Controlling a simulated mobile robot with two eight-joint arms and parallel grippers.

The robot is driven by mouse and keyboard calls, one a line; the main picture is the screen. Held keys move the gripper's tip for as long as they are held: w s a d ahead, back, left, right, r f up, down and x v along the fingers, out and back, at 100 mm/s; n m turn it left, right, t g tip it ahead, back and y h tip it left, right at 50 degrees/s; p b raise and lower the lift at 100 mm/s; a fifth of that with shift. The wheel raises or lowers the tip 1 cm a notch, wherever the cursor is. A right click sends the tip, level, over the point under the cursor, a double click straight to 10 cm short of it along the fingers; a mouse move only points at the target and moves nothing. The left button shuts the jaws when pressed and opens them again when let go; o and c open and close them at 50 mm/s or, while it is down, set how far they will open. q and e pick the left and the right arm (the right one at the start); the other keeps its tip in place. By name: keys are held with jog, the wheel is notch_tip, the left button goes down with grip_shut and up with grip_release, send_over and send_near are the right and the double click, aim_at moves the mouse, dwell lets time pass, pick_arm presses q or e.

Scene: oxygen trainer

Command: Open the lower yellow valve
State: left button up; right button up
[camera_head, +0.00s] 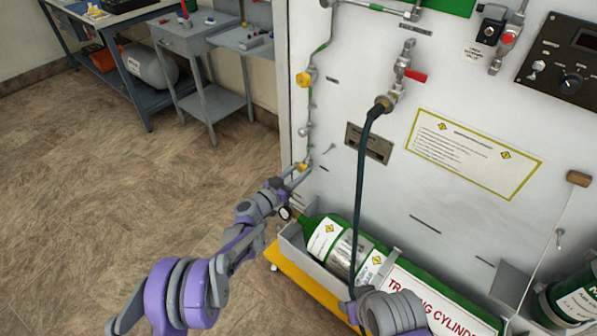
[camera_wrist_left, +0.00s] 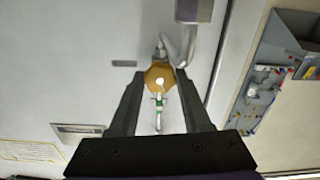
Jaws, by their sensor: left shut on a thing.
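The lower yellow valve (camera_head: 303,166) is a small yellow knob low on the left edge of the white panel, partly hidden by my gripper in the head view. In the left wrist view the yellow knob (camera_wrist_left: 159,77) sits between my two dark fingers. My left gripper (camera_head: 295,176) is shut on it, reaching up from the lower left. The left gripper (camera_wrist_left: 160,85) shows a finger on each side of the knob. An upper yellow valve (camera_head: 303,79) sits higher on the same pipe, clear of the gripper.
A dark hose (camera_head: 360,180) hangs down the panel, right of my left gripper. A green cylinder (camera_head: 318,235) lies in a grey tray with a yellow base below the valve. Grey workbenches (camera_head: 205,50) stand at the back left. The floor on the left is clear.

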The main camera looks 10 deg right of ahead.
pick_arm(q)
grip_shut()
jog(key=n, duration=0.5)
jog(key=shift+n+b, duration=0.4)
jog(key=o, duration=1.2)
grip_release()
jog(key=p+v, duration=0.1)
jog(key=v, duration=1)
